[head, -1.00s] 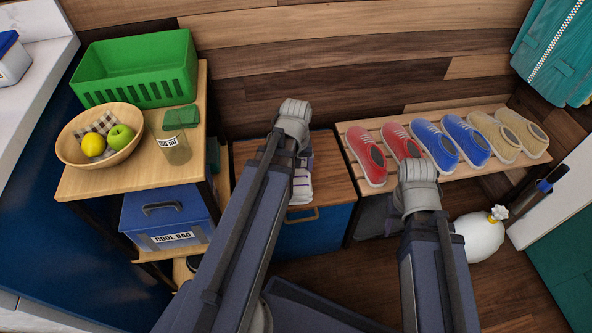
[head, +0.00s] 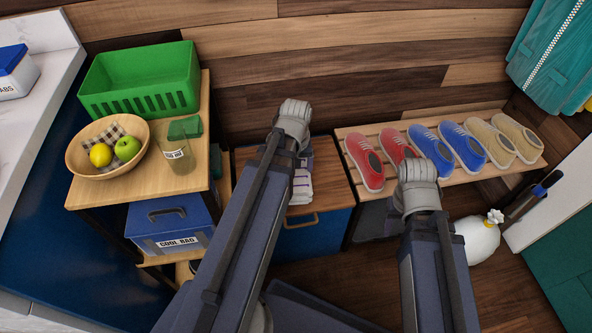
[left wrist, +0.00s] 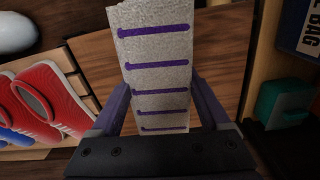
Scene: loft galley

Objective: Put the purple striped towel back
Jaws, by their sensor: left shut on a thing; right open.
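The purple striped towel (left wrist: 157,75) is pale grey with several purple stripes. In the left wrist view it sits between the fingers of my left gripper (left wrist: 160,112), which is shut on it. In the head view the towel (head: 301,189) shows partly below my left gripper (head: 304,160), in front of the wooden top of a low blue cabinet (head: 327,183). I cannot tell whether it touches that top. My right gripper (head: 417,188) is open, just in front of the shoe bench; its fingers are mostly hidden.
A wooden shelf unit (head: 100,197) at left carries a green basket (head: 140,80), a fruit bowl (head: 80,165), a glass jar and a folded green cloth (head: 185,128). A blue cool bag (head: 170,222) sits below. The slatted bench (head: 465,178) at right holds several shoes. A white round object (head: 477,240) stands beside it.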

